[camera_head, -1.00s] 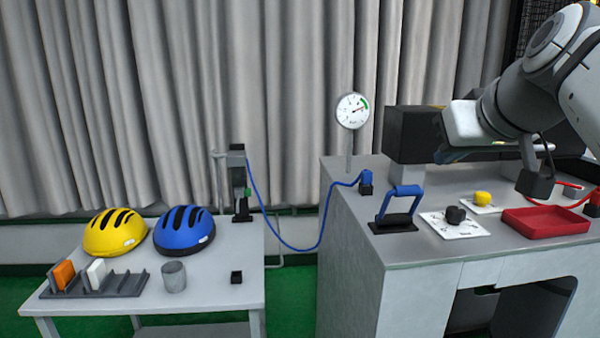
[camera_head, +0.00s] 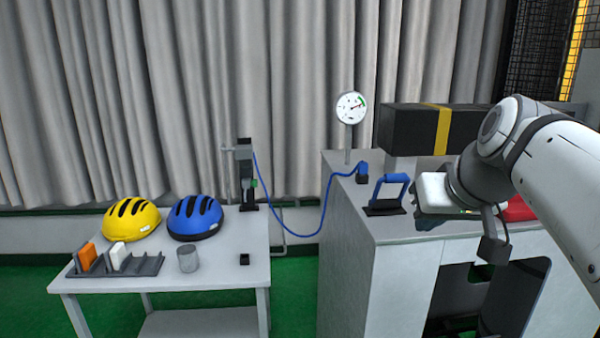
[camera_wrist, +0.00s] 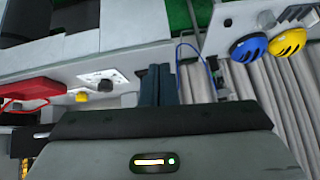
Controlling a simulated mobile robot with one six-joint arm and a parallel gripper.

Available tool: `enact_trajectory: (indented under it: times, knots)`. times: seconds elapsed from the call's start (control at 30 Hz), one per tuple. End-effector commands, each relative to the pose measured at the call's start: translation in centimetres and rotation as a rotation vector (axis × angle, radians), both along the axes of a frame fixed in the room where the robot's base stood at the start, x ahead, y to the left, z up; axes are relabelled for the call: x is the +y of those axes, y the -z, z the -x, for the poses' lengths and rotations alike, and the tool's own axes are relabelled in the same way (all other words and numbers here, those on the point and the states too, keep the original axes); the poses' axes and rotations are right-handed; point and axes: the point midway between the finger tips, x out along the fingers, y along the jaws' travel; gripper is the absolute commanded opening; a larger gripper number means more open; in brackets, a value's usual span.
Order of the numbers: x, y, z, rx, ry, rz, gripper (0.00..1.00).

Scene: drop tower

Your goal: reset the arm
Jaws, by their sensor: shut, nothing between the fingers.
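My gripper (camera_wrist: 158,84) shows in the wrist view with its two dark fingers together and nothing between them. In the head view my gripper's white body (camera_head: 434,192) hangs in front of the grey cabinet top at the right, and its fingers are mostly hidden.
A blue hose (camera_head: 322,215) spans the gap to the left table (camera_head: 215,275), which carries a yellow helmet (camera_head: 131,219) and a blue helmet (camera_head: 195,218).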

Motion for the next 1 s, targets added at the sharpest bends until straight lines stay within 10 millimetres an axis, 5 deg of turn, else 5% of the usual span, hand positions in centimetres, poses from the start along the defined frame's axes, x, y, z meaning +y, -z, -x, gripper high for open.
enact_trajectory:
  times: [0.17,0.4,0.5,1.0]
  knots:
    - [1.9,6.0,1.8,0.15,0.013,-0.004,0.0]
    - [4.3,15.7,7.3,0.379,0.028,0.052,0.0]
    - [4.6,18.0,9.0,0.428,0.032,0.077,0.0]
    - [4.7,19.3,10.0,0.453,0.037,0.091,0.0]
